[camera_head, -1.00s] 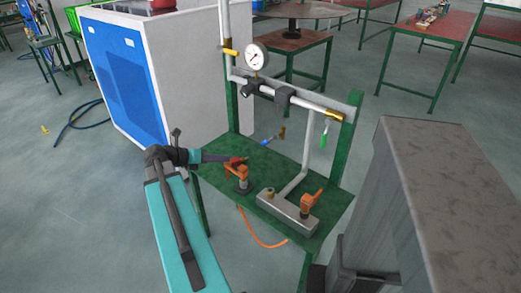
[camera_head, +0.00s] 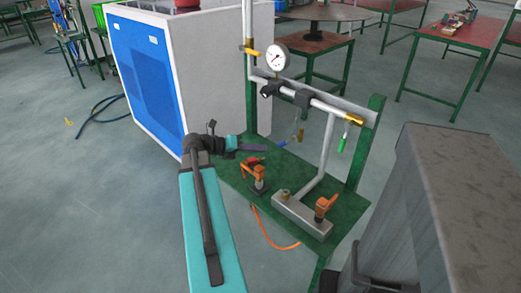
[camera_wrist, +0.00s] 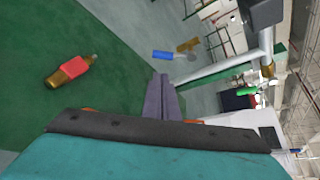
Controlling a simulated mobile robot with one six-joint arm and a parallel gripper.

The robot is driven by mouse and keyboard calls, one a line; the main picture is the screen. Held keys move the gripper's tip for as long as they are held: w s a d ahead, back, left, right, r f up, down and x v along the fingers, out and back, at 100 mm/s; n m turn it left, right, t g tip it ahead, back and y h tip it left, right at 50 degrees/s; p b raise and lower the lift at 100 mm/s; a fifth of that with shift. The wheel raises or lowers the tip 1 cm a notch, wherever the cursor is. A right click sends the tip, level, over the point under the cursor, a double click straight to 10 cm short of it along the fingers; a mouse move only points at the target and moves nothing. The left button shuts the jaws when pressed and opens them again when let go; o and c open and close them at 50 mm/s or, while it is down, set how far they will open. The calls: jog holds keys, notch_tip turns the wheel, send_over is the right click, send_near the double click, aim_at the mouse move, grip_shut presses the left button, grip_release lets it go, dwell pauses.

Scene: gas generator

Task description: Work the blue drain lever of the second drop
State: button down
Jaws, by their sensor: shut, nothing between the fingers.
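The blue drain lever (camera_head: 283,143) hangs below the pipe beside a brass fitting (camera_head: 300,134). It also shows in the wrist view (camera_wrist: 162,55), just beyond my fingertips and slightly above them in the picture. My gripper (camera_head: 266,149) is shut and empty, just left of the blue lever in the head view. Its fingers show close together in the wrist view (camera_wrist: 160,82). A small gap seems to separate them from the lever; contact cannot be told for certain. A green lever (camera_head: 341,145) hangs from the pipe's right end and also shows in the wrist view (camera_wrist: 249,90).
Below are the green bench (camera_head: 235,177), a red-and-brass fitting (camera_head: 253,161), an orange-handled valve (camera_head: 259,179) and a grey block (camera_head: 300,215) with another orange handle. A pressure gauge (camera_head: 277,57) stands above the pipe. A blue-and-white cabinet (camera_head: 150,75) is behind my arm.

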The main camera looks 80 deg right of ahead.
aim_at(286, 142)
jog(key=x, duration=0.8)
jog(key=shift+s+d+b, duration=0.2)
jog(key=shift+s+b, duration=0.05)
jog(key=shift+b, duration=0.1)
jog(key=shift+a+f, duration=0.1)
jog(key=shift+f, duration=0.05)
jog(key=shift+s+p, duration=0.1)
jog(key=shift+p, duration=0.2)
